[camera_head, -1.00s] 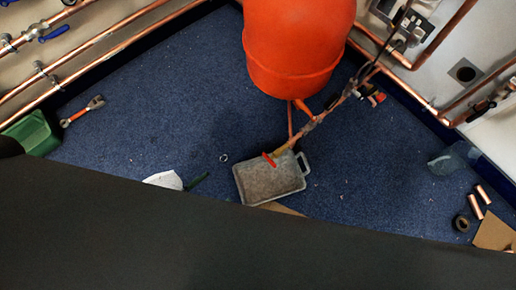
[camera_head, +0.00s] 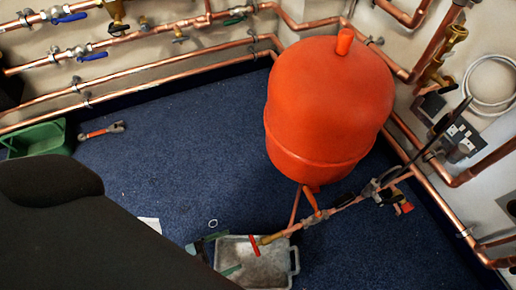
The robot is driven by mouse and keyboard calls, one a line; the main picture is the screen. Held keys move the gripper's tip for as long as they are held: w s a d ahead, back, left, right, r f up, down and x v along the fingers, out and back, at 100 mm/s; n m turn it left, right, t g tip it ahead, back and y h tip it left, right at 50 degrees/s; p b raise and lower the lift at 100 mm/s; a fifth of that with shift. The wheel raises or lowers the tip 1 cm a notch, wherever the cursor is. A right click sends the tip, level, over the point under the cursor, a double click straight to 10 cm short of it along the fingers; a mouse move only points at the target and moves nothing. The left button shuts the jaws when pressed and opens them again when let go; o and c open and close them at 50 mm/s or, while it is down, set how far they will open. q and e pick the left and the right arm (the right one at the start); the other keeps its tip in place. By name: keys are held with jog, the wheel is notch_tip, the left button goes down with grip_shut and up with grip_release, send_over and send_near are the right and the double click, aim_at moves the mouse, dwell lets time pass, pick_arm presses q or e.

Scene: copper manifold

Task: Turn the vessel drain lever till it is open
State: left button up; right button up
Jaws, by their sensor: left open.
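The orange-red vessel (camera_head: 328,105) stands at the back right of the blue floor. A copper pipe runs below it to a brass drain end (camera_head: 270,238). The small red drain lever (camera_head: 254,246) sits there, lying across the pipe's line, above a grey tray (camera_head: 291,262). My left gripper (camera_head: 223,253) reaches in from the left, mostly hidden behind my black arm. Its dark green fingertips show apart and empty, over the tray's left side, a little left of the lever and not touching it. My right gripper is not in view.
Copper pipes with blue-handled valves (camera_head: 70,17) line the back wall. A green crate (camera_head: 38,139) and an orange-handled wrench (camera_head: 101,130) lie at the left. Black fittings and a cable (camera_head: 440,130) are right of the vessel. The floor between wrench and vessel is clear.

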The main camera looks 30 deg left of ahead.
pick_arm(q)
jog(key=b, duration=0.4)
send_near(255, 246)
jog(key=shift+w+f, duration=0.15)
jog(key=shift+w, duration=0.1)
jog(key=shift+d, duration=0.1)
jog(key=x, duration=0.8)
jog(key=shift+b, duration=0.4)
jog(key=shift+c, duration=0.2)
jog(key=c, duration=0.9)
